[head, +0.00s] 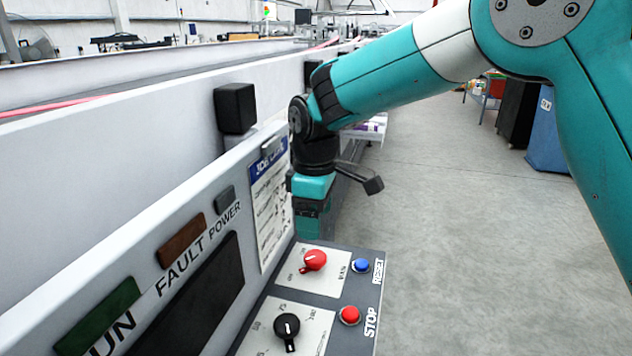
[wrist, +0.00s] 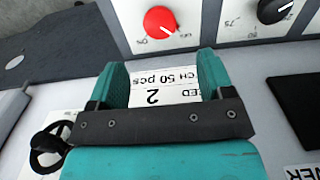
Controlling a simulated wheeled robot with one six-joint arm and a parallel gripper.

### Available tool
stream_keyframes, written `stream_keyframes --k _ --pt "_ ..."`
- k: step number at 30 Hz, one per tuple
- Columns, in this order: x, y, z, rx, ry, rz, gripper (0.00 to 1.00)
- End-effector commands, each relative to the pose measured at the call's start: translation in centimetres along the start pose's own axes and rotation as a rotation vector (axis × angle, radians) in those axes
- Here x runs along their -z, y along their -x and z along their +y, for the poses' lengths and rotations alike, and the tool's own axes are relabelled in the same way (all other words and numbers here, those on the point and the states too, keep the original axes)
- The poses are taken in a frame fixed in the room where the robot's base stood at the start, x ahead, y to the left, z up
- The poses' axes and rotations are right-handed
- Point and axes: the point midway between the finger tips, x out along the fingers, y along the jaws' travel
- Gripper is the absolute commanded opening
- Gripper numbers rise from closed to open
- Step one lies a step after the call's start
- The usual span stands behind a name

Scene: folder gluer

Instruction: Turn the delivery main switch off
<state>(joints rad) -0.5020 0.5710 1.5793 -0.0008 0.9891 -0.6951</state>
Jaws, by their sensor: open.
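The red rotary switch (head: 313,260), with a white pointer line, sits on a white plate on the grey control panel (head: 350,292). Its small lettering is hard to read. It also shows at the top of the wrist view (wrist: 160,21), just beyond my fingertips and apart from them. My gripper (wrist: 160,72) is open and empty, with one teal finger on each side of a printed white card (wrist: 150,98). In the head view my gripper (head: 312,205) is just beyond the panel's far end, its fingertips not clearly visible.
A black rotary knob (head: 287,328), a blue RESET button (head: 362,265) and a red STOP button (head: 349,315) sit close to the red switch. The upright panel with FAULT and POWER labels (head: 170,270) and a job card (head: 271,205) borders the left. Floor at right is open.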

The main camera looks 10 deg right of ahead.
Motion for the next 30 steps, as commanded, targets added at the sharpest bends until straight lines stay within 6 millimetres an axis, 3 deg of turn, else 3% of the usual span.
stream_keyframes --k 6,12,26,30 --pt "0.1 5.1 0.0 -0.003 0.001 0.004 0.74" --pt "0.1 7.9 0.0 -0.001 0.001 0.002 0.74" --pt "-0.1 8.6 -0.1 0.0 -0.002 0.002 0.74" --pt "-2.2 9.1 -1.2 0.003 -0.046 0.023 0.74"
